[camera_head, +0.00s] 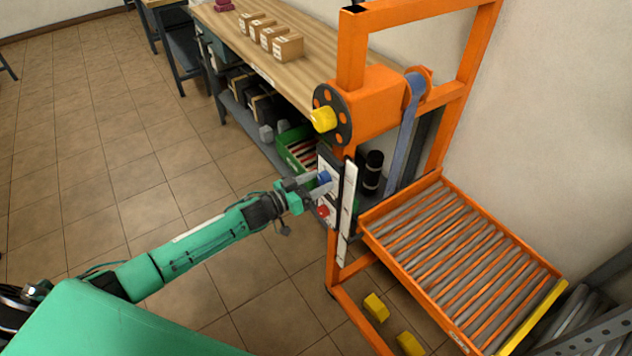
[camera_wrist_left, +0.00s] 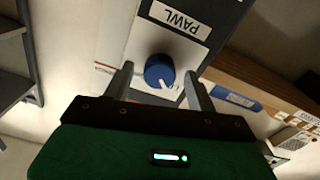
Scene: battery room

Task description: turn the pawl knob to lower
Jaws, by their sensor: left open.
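In the head view the blue knob (camera_head: 324,177) shows on the panel of the orange lift frame. My left gripper (camera_wrist_left: 160,80) is open, with one finger on each side of the knob; I cannot tell whether the fingers touch it. In the head view the left gripper (camera_head: 308,184) is at the panel. My right gripper is not in view.
A red knob (camera_head: 322,211) sits below the blue one. A yellow crank handle (camera_head: 323,119) on a dark disc is above. The orange roller platform (camera_head: 455,260) is to the right. A workbench (camera_head: 243,45) with boxes stands behind. The tiled floor at left is clear.

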